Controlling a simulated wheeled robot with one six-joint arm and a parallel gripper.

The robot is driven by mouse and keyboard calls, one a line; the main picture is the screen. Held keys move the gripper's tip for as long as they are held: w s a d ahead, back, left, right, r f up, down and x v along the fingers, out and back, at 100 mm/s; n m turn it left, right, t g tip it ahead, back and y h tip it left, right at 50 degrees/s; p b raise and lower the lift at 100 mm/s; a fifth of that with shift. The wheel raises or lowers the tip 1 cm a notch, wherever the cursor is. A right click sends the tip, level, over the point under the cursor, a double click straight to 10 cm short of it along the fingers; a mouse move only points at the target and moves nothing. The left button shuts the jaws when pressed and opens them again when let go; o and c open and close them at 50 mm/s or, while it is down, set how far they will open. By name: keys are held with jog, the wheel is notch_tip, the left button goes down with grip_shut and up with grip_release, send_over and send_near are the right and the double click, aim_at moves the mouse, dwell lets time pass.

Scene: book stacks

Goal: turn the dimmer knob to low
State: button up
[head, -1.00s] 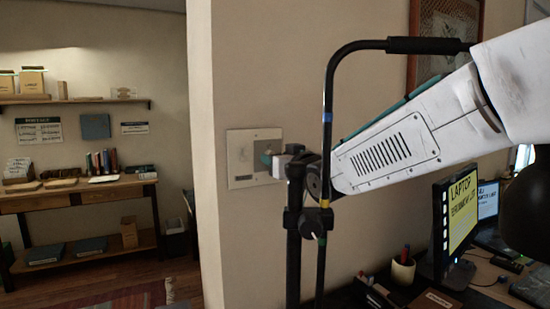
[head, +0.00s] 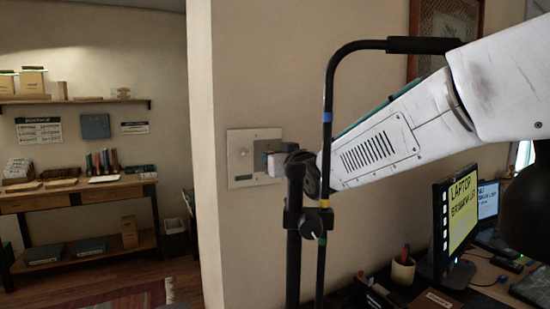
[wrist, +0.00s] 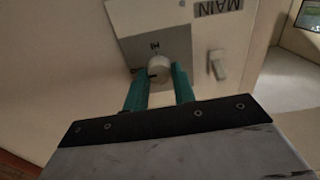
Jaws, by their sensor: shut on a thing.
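The dimmer knob (wrist: 158,67) is a pale round knob on a grey wall plate (wrist: 140,20), with "HI" marked beside it, upside down in the wrist view. A dark mark shows on the knob's lower left. My gripper (wrist: 158,76) has its teal fingers on both sides of the knob and is shut on it. In the head view the wall plate (head: 240,175) is on the cream wall, and my gripper (head: 266,158) reaches its right part from the right, hiding the knob there.
A toggle switch (wrist: 217,65) sits beside the knob, by an upside-down "MAIN" label (wrist: 217,7). A desk with a monitor (head: 453,222) and a pen cup (head: 403,270) stands at lower right. A shelf table (head: 80,196) stands at the far left.

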jog(key=n, duration=1.7)
jog(key=shift+s+a+f, duration=0.1)
jog(key=shift+a+f, duration=0.05)
jog(key=shift+f, duration=0.05)
jog(key=shift+n, duration=0.5)
jog(key=o, duration=1)
